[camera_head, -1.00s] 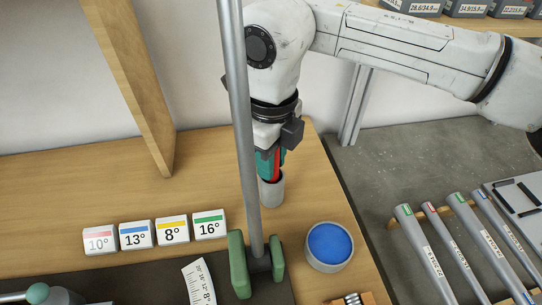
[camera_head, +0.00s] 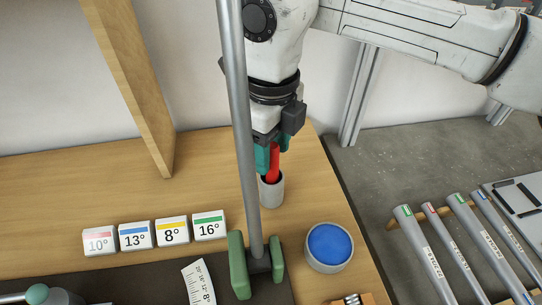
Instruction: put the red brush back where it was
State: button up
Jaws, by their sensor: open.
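The red brush (camera_head: 273,163) stands upright in a small grey cup (camera_head: 271,191) on the wooden bench. Its lower end is hidden inside the cup. My gripper (camera_head: 271,155), with teal fingers, is open around or just above the upper part of the brush. The metal post in front hides part of the left finger side, so I cannot tell whether a finger touches the brush.
A vertical metal post (camera_head: 243,130) on a green-sided clamp (camera_head: 239,266) stands close in front. A blue-topped round container (camera_head: 329,246) sits right of it. Labelled blocks (camera_head: 171,231) line the left. A wooden upright (camera_head: 135,85) rises behind.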

notch_tip(320, 180, up, 9)
jog(key=shift+r, duration=0.1)
dwell(0.5)
